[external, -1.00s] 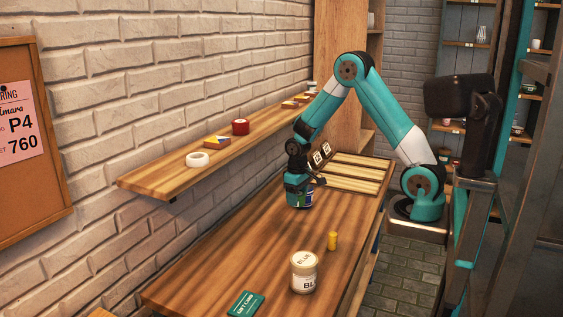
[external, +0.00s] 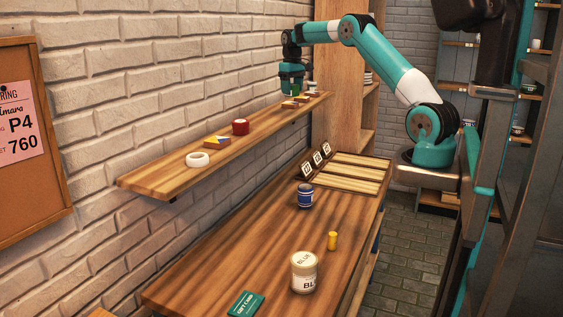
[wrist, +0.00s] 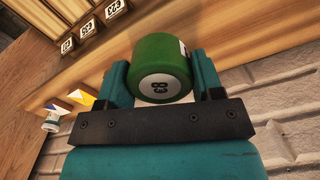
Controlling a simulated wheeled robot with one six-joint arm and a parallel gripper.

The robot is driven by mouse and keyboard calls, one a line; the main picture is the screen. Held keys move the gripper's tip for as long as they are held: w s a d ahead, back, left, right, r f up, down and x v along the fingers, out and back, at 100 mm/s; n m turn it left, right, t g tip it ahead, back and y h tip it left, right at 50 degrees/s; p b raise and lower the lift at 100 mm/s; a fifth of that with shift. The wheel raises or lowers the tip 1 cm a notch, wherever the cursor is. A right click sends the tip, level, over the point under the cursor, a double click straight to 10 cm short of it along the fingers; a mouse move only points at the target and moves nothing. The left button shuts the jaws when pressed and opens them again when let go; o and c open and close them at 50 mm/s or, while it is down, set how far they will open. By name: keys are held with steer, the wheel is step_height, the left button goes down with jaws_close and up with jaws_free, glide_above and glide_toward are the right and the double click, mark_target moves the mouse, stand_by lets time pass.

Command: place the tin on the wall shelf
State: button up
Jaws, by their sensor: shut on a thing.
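The tin in the grip is a short green cylinder (wrist: 163,68) with a pale printed label on its end. In the wrist view it sits between both fingers of my gripper (wrist: 163,85), which is shut on it. In the external view my gripper (external: 292,88) is at the far end of the wall shelf (external: 160,178), with a bit of green showing beneath it. I cannot tell whether the tin touches the shelf. A blue tin (external: 305,197) stands upright on the table.

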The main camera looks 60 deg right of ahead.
steer(key=w+a+r+n+p, duration=0.1)
steer(key=w+r+n+p, duration=0.15)
steer(key=r, duration=0.55)
step_height(320, 180, up, 4)
steer(key=n, duration=0.3)
glide_above(284, 115)
step_height(284, 115, down, 14)
steer(key=shift+a+f+b, duration=0.15)
steer(key=shift+f+b, duration=0.1)
steer(key=shift+b, duration=0.4)
steer(key=shift+f+p, duration=0.65)
steer(key=shift+f, duration=1.75)
steer(key=shift+f, duration=0.15)
steer(key=o, duration=1)
